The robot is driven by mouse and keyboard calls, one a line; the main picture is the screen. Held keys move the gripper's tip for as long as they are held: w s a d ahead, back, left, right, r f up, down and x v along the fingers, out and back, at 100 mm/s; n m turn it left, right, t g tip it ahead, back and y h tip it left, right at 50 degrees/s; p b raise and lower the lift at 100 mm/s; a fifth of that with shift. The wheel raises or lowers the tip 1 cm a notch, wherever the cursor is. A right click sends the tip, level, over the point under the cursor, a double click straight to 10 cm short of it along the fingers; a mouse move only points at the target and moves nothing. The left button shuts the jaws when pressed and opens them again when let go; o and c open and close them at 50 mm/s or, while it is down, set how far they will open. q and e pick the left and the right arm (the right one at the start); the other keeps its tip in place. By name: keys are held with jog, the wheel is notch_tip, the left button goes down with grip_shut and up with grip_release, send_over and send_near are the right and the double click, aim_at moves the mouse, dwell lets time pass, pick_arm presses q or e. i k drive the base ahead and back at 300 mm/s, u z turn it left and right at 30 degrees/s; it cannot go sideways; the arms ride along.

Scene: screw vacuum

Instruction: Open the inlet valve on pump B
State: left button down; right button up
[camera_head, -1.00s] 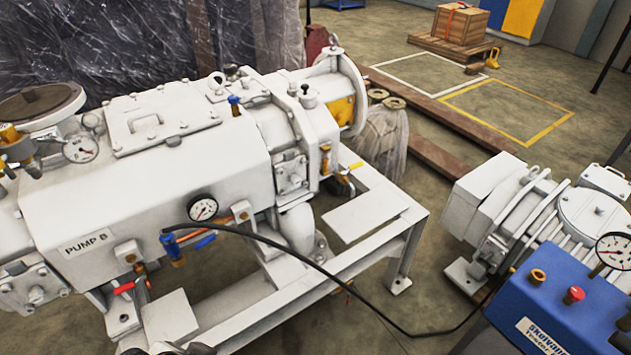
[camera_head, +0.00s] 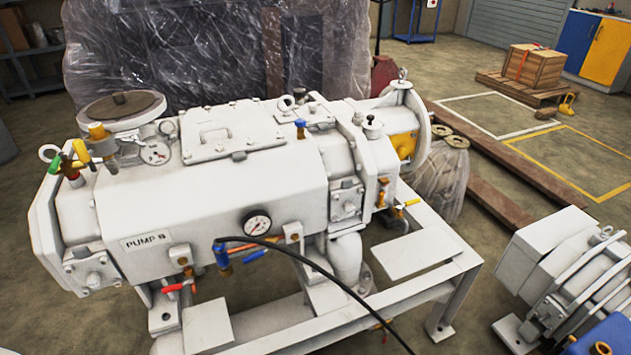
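Pump B (camera_head: 225,195) is a large white machine on a white frame, with a "PUMP B" label (camera_head: 146,240) on its front. At its upper left is a round flange with a dark top (camera_head: 121,108). Beside the flange are a yellow handle (camera_head: 81,150), a green handle (camera_head: 55,163) and brass fittings. Low on the front are a red lever (camera_head: 174,287) and a blue lever (camera_head: 252,256). A yellow lever (camera_head: 411,202) is near the right end. No label shows which is the inlet valve. Neither gripper is in view.
A black hose (camera_head: 330,275) runs from the pump's front down to the lower right. A second white machine (camera_head: 560,265) and a blue box (camera_head: 605,335) stand at the right. Plastic-wrapped goods (camera_head: 170,45) stand behind. A wooden crate (camera_head: 535,68) is far back right.

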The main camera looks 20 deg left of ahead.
aim_at(246, 259)
jog(key=k, duration=0.5)
jog(key=z, duration=0.95)
jog(key=i, duration=0.85)
jog(key=u, duration=1.45)
